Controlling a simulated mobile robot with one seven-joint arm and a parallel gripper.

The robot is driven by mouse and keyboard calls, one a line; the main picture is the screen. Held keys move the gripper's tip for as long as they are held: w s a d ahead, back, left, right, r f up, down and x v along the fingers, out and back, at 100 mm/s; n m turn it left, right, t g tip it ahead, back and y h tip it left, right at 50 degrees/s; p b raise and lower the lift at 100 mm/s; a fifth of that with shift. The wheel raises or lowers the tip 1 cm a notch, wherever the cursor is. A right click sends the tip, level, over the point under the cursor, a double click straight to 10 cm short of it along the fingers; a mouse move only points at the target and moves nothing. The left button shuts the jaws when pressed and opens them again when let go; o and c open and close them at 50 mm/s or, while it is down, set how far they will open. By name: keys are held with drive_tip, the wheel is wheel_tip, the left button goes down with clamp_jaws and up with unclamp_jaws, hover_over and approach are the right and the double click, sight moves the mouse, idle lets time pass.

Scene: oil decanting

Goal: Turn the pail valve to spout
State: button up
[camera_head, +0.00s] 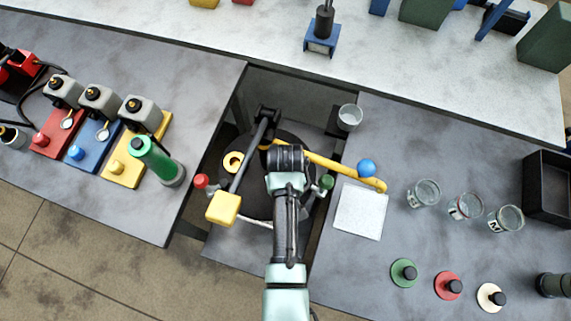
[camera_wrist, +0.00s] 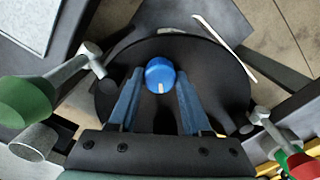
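The pail (camera_head: 262,205) stands in the gap between two benches, with a round black top. In the wrist view, a round blue knob (camera_wrist: 160,72) with a short white mark stands over the black pail top (camera_wrist: 215,80). The mark points toward the bottom of the picture. I take this knob for the pail valve; my arm hides it in the head view. My gripper (camera_wrist: 160,78) has one finger on each side of the knob. The fingers look apart, with narrow gaps to the knob. A yellow pipe (camera_head: 320,160) runs right from the pail, with a blue ball (camera_head: 366,168) near its end.
A red knob (camera_head: 200,181) and a green knob (camera_head: 327,182) flank the pail. A lever with a yellow block (camera_head: 223,208) crosses its left side. A white pad (camera_head: 361,211) and several glass jars (camera_head: 424,193) are on the right bench. A green-capped bottle (camera_head: 155,160) stands left.

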clamp_jaws()
drive_tip(key=shift+m, duration=0.3)
drive_tip(key=m+p, duration=0.1)
drive_tip(key=m, duration=0.2)
drive_tip(key=shift+r+p, duration=0.15)
drive_tip(key=shift+p, duration=0.25)
drive_tip(key=m+p, duration=0.1)
drive_tip(key=m, duration=0.3)
drive_tip(key=m+p, duration=0.1)
drive_tip(key=m, duration=0.4)
drive_tip(key=shift+d, duration=0.1)
drive_tip(key=m+p, duration=0.1)
drive_tip(key=m, duration=0.4)
drive_tip(key=shift+m, duration=0.3)
